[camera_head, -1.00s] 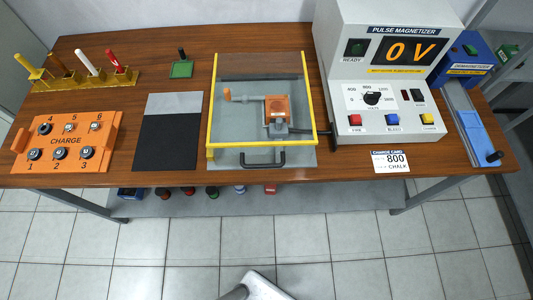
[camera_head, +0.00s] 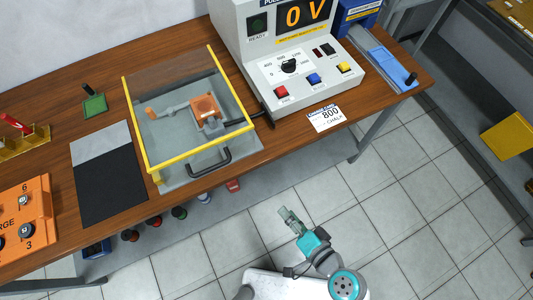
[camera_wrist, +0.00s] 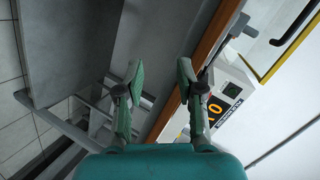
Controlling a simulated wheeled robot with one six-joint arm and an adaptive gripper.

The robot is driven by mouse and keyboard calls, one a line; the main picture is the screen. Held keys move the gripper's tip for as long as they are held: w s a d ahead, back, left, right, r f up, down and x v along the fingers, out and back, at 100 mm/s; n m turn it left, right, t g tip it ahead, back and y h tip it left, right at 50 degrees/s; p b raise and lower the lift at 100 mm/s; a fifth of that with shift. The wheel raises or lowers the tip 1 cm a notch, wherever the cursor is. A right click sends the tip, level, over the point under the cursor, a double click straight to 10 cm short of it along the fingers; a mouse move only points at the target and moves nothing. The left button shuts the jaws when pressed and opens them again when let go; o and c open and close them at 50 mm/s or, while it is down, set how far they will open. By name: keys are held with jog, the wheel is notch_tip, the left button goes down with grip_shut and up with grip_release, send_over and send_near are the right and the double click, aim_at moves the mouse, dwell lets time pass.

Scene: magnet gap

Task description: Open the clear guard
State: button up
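The clear guard (camera_head: 196,156) is a yellow-framed transparent cover on the wooden bench, with a black handle (camera_head: 211,166) at its front edge. It looks closed over a grey bed holding an orange fixture (camera_head: 206,109). My gripper (camera_head: 283,211) is over the floor in front of the bench, apart from the handle and below and right of it in the head view. In the wrist view my gripper (camera_wrist: 158,78) has its two fingers spread with nothing between them. Part of the yellow frame (camera_wrist: 262,78) shows at that view's upper right.
The pulse magnetizer (camera_head: 300,75), reading 0 V, stands right of the guard. A charge card (camera_head: 325,117) lies at the bench's front edge. A dark mat (camera_head: 108,178) lies left of the guard. A lower shelf (camera_head: 255,177) holds several small items. The floor in front is clear.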

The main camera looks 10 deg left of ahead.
jog(key=w+a+r+n+g+y, duration=0.2)
jog(key=w+a+r+g+y, duration=0.15)
jog(key=a+r+y, duration=0.3)
jog(key=n+g+y, duration=0.3)
jog(key=g, duration=0.1)
send_near(212, 167)
jog(key=shift+t, duration=0.45)
jog(key=a, duration=0.6)
jog(key=w+a, duration=0.1)
jog(key=a, duration=0.3)
jog(key=shift+r, duration=0.1)
jog(key=shift+d, duration=0.1)
grip_shut()
